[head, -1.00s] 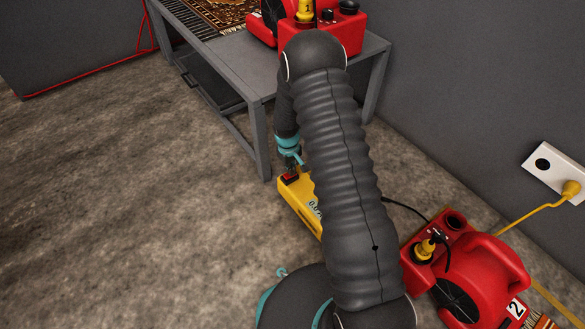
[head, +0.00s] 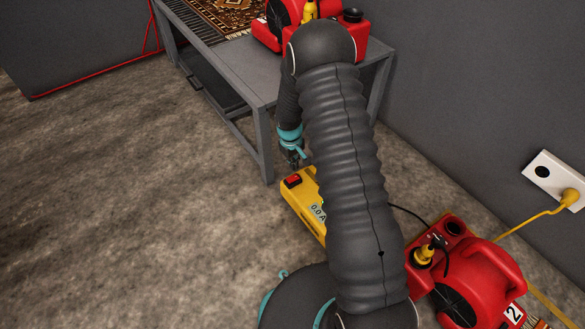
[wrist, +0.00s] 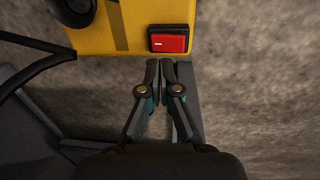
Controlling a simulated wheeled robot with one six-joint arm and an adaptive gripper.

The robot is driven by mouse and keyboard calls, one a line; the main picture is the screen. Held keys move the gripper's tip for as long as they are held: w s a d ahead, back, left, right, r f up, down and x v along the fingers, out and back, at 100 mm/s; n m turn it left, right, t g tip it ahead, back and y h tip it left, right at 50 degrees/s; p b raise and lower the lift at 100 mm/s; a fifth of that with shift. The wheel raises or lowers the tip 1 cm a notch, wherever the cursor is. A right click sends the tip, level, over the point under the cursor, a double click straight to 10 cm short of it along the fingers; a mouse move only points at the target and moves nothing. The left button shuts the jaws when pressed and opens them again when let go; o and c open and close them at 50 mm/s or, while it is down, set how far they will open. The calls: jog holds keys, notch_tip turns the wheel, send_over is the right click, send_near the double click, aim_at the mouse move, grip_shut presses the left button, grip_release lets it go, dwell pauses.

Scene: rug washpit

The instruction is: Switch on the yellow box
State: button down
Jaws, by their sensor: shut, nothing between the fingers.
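The yellow box (head: 303,203) lies on the floor beside the table leg, partly hidden behind my arm in the head view. A red rocker switch (head: 293,181) sits at its near-table end, and a display beside my arm reads 0.0 A. In the wrist view the yellow box (wrist: 110,22) fills the top, with the red switch (wrist: 169,39) at its lower right corner. My gripper (wrist: 162,64) is shut and empty, its fingertips just below the switch in that view and apart from it. In the head view my gripper (head: 293,161) is just above the switch end.
A grey table (head: 235,70) with a patterned rug and a red blower (head: 295,30) stands behind. Another red blower (head: 475,270), marked 2, is at the lower right. A white wall socket (head: 556,182) holds a yellow plug. Open floor lies to the left.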

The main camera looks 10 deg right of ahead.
notch_tip(320, 180, up, 8)
jog(key=d, duration=0.1)
jog(key=shift+w+r+p, duration=0.25)
jog(key=shift+p, duration=0.15)
jog(key=shift+d, duration=0.1)
jog(key=s+r+m+g, duration=0.1)
jog(key=s+m+g, duration=0.1)
jog(key=s, duration=0.5)
jog(key=s+r+m+t+p, duration=0.1)
jog(key=s+r+t, duration=0.1)
jog(key=s+r, duration=0.6)
jog(key=s+r+t+p, duration=0.2)
jog(key=s+r, duration=0.7)
jog(key=r, duration=0.7)
jog(key=s+r+m+t+y+p, duration=0.1)
jog(key=s+r+t+p, duration=0.1)
jog(key=s+r, duration=0.7)
jog(key=shift+a+r+m+t, duration=0.3)
jog(key=shift+a+r+t, duration=0.25)
jog(key=shift+r, duration=1.4)
